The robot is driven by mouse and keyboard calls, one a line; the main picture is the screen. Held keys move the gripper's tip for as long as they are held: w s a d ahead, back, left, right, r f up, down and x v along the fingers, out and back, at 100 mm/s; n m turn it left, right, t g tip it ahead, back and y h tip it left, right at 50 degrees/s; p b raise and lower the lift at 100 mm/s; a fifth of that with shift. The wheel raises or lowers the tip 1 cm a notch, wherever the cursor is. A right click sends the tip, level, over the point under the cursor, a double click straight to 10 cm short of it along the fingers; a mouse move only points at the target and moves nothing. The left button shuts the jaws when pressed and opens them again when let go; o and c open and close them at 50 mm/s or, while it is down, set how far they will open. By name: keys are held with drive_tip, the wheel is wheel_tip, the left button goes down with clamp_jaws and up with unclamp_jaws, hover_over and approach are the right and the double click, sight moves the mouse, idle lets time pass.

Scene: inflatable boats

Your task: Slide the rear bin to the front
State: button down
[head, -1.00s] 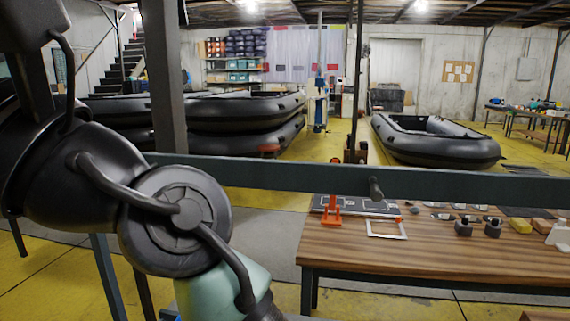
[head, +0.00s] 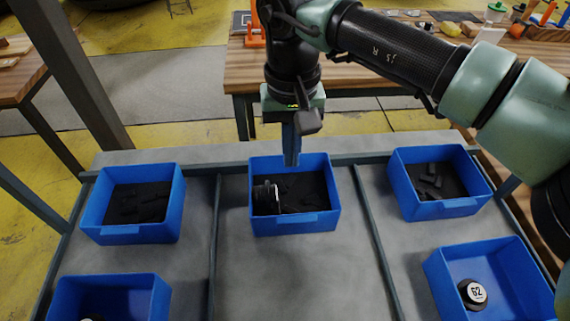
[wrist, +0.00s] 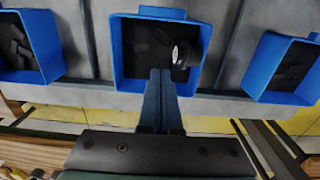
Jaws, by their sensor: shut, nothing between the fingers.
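The rear blue bin (head: 295,225) of the middle lane stands at the far end of a grey rack surface, holding dark pieces and a black round item with a pale face (head: 268,197). Its front lip points toward me. My gripper (head: 291,163) points down at this bin's back wall, fingers together and empty. In the wrist view the same bin (wrist: 120,50) lies ahead of the fingers (wrist: 160,75), whose tips overlap its near edge. I cannot tell whether they touch the wall or are just above it.
Rear bins also stand in the left lane (head: 133,235) and right lane (head: 440,208), with front bins at left (head: 110,285) and right (head: 490,262). Low dividers (head: 216,250) separate the lanes. The middle lane in front of its bin is clear. A wooden table (head: 350,70) stands behind.

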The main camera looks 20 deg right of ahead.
sight(291, 209)
drive_tip(key=f, duration=0.9)
drive_tip(key=shift+s+a, duration=0.1)
drive_tip(key=shift+s, duration=0.15)
drive_tip(key=shift+s+a+r, duration=0.15)
drive_tip(key=shift+s, duration=0.35)
drive_tip(key=shift+s+a+r, duration=0.1)
drive_tip(key=shift+s, duration=0.4)
drive_tip(key=shift+s+a, duration=0.3)
drive_tip(key=shift+s, duration=0.65)
drive_tip(key=shift+f, duration=0.1)
